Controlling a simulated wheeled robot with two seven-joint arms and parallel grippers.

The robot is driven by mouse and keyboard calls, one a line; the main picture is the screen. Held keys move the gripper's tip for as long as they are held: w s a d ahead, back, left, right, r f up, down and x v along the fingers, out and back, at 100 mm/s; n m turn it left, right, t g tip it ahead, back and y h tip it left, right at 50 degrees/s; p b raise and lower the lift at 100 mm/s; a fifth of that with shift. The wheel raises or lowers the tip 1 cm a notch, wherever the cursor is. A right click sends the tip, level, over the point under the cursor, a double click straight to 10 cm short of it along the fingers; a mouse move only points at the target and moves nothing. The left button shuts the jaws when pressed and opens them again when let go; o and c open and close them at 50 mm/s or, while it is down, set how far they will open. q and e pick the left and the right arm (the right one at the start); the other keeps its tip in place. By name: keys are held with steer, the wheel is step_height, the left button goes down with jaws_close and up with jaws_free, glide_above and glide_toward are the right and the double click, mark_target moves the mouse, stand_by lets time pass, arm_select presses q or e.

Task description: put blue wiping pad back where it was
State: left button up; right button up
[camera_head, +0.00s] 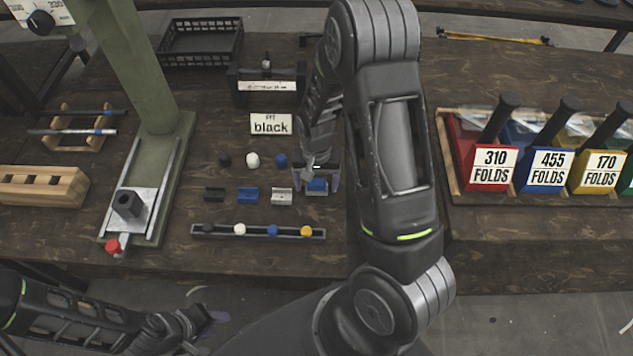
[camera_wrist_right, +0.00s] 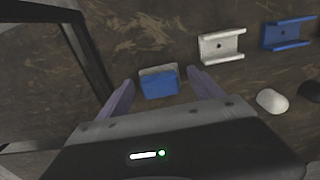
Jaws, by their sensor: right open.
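The blue wiping pad (camera_head: 317,185) is a small blue block with a paler grey part against it, at the right end of the row of small channel pieces. It also shows in the right wrist view (camera_wrist_right: 160,83), near the tabletop. My right gripper (camera_head: 316,179) is open over it, with one finger on each side.
White (camera_head: 282,197), blue (camera_head: 248,196) and black (camera_head: 214,194) channels lie left of the pad. A tray of coloured pegs (camera_head: 258,232) is in front. A "black" sign (camera_head: 271,124) stands behind. A green press (camera_head: 150,120) stands left, labelled bins (camera_head: 495,167) right.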

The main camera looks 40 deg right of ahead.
mark_target(316, 182)
steer(key=shift+r, duration=0.3)
step_height(316, 182, up, 12)
steer(key=p, duration=0.2)
steer(key=shift+p, duration=0.35)
